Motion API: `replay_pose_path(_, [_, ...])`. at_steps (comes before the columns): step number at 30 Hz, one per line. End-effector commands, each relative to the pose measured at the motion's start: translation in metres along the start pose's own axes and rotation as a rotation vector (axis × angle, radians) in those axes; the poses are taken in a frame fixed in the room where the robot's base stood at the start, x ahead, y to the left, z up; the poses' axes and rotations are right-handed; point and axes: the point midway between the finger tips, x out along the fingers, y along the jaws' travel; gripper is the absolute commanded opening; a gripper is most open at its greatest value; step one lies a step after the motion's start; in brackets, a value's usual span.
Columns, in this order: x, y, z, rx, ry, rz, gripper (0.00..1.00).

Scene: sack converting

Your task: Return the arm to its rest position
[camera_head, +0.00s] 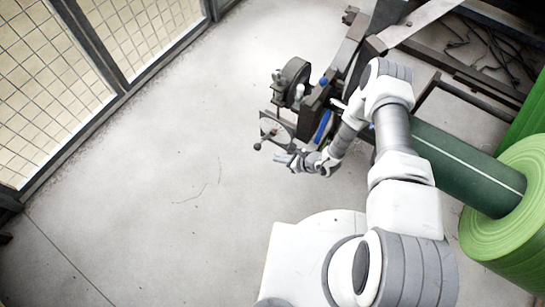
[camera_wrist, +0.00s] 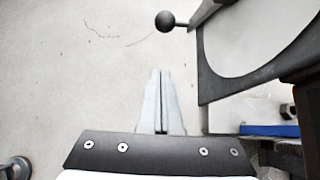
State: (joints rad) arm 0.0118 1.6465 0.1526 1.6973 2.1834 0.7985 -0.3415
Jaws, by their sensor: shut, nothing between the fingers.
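My gripper (camera_head: 287,160) is at the end of my bent white and grey arm, near the middle of the head view. It is beside the machine's crank disc, over the bare floor. In the wrist view my gripper (camera_wrist: 161,72) has its two fingers pressed together with nothing between them. A black ball knob (camera_wrist: 165,21) on a dark arm lies just beyond the fingertips and apart from them. The pale disc (camera_head: 276,130) with its dark frame is close to the gripper in the head view.
A green roll (camera_head: 515,215) on a dark green shaft (camera_head: 460,165) is at the right. A mesh fence (camera_head: 125,90) runs along the upper left. The grey floor (camera_head: 150,200) at left is clear.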

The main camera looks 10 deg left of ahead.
Motion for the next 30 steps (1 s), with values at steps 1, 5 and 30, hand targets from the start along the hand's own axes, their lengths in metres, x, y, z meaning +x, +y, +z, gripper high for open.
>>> replay_pose_path(1, [-0.02,-0.001,0.005,0.003,0.001,-0.003,0.0])
replay_pose_path(5, [-0.048,-0.002,0.001,0.002,0.001,-0.004,0.0])
replay_pose_path(30, [-0.084,0.0,-0.006,-0.001,0.0,-0.001,0.0])
